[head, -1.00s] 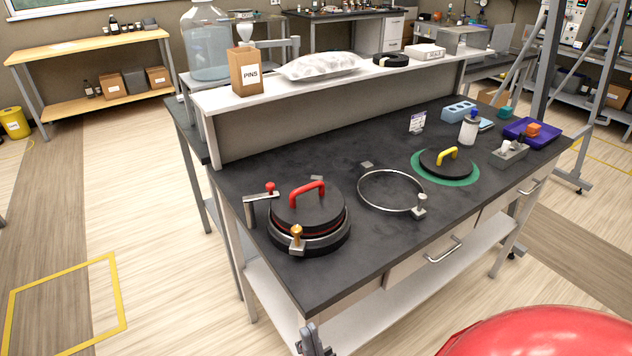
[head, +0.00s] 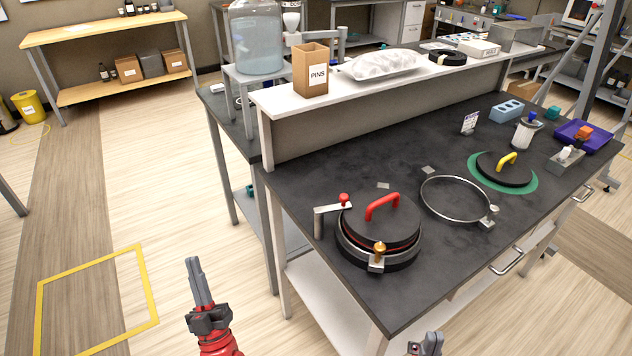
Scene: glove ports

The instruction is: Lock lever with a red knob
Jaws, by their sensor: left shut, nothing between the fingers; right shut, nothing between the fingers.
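The lever with a red knob (head: 344,199) is a grey metal arm at the left side of a round black port on the dark bench. A black lid with a red handle (head: 382,206) sits on this port, and a red band shows under the lid. A brass-knobbed clamp (head: 378,254) stands at the port's front. My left gripper (head: 193,265) is shut and empty, over the floor left of the bench. My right gripper (head: 431,345) shows at the bottom edge, shut and empty, in front of the bench; part of it is cut off.
An open metal ring (head: 455,199) lies right of the port. A black lid with a yellow handle (head: 505,168) rests on a green mat. A raised white shelf (head: 285,103) runs along the back, with a PINS box (head: 312,72). The bench's front left corner juts towards me.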

